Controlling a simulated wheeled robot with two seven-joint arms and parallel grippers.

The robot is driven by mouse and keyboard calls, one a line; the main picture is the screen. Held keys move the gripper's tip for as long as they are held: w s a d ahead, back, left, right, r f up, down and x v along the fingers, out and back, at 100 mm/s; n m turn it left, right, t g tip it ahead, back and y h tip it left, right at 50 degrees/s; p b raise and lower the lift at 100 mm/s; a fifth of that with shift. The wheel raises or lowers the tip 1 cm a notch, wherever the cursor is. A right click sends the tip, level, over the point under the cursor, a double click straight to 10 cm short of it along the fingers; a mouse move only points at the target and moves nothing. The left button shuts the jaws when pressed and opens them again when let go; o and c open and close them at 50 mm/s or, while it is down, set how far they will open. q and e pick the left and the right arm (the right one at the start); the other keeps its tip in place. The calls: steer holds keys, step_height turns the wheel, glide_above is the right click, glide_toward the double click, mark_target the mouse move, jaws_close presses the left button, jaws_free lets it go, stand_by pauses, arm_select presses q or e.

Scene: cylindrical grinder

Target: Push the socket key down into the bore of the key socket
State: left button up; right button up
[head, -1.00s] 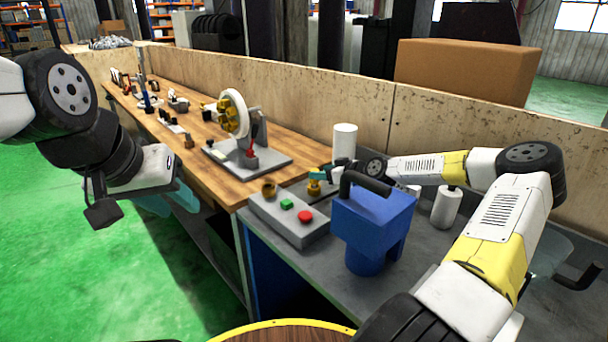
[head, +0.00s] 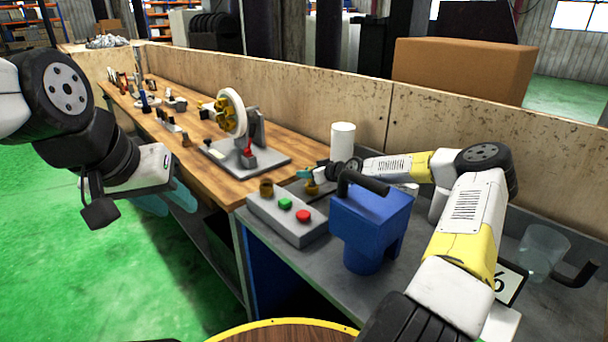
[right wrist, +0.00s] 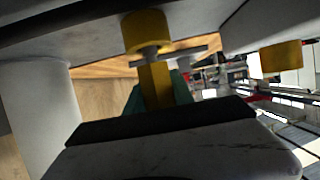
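The socket key (right wrist: 155,82) shows in the right wrist view as a yellow shaft with a thin grey crossbar. A yellow round collar, which I take for the key socket (right wrist: 147,28), adjoins it on a grey surface; how deep the key sits is unclear. In the head view this brass piece (head: 312,187) stands behind the control box, partly hidden by my right gripper (head: 304,174). The teal fingers of my right gripper (right wrist: 157,98) flank the shaft; whether they grip it is unclear. My left gripper (head: 166,200) is open and empty, left of the bench.
A grey control box (head: 285,228) with green and red buttons and a brass fitting (head: 266,187) is close by. A blue block with a black handle (head: 370,225) stands in front. A white cylinder (head: 343,141) stands behind. A chuck (head: 232,113) is further back.

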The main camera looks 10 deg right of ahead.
jaws_close()
steer(key=shift+r, duration=0.1)
